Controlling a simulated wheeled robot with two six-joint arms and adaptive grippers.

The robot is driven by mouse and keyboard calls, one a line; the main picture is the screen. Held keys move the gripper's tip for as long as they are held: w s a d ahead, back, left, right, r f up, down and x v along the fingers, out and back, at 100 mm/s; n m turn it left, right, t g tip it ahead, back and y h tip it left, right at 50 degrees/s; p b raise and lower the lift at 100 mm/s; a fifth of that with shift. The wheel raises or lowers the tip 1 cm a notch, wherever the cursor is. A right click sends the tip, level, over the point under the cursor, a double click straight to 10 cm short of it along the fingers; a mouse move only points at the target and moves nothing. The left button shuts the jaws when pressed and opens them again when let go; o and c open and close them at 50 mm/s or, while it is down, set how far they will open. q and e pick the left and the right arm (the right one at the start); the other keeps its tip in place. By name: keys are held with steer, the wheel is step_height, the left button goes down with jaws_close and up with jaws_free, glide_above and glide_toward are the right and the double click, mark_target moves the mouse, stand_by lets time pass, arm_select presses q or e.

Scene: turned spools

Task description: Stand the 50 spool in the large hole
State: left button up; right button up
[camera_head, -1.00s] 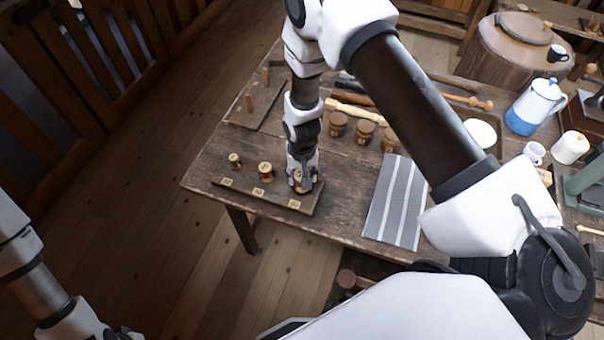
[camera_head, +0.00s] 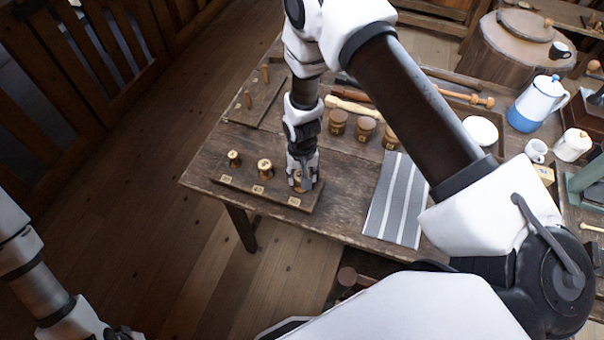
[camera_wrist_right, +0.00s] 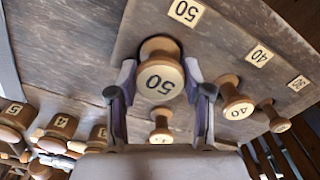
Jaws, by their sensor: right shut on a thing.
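The 50 spool (camera_wrist_right: 160,80), a light wooden spool marked 50 on its top, is between the fingers of my right gripper (camera_wrist_right: 158,86). The fingers are shut on it. It stands at the near board (camera_wrist_right: 215,50), beside the 50 label (camera_wrist_right: 186,12). Its foot is hidden, so I cannot tell whether it sits in a hole. In the head view my right gripper (camera_head: 303,182) points down at the board's right end and partly covers the spool. No open large hole shows clearly. Only a dark part of my left gripper (camera_head: 122,333) shows at the bottom left edge.
The 40 spool (camera_wrist_right: 235,103) and the smaller spool (camera_wrist_right: 275,117) stand along the board.

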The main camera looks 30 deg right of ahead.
steer(key=o, duration=1.2)
steer(key=shift+o, duration=0.5)
steer(key=o, duration=0.3)
steer(key=shift+o, duration=0.2)
steer(key=shift+r, duration=0.1)
step_height(320, 180, up, 10)
steer(key=p, duration=0.7)
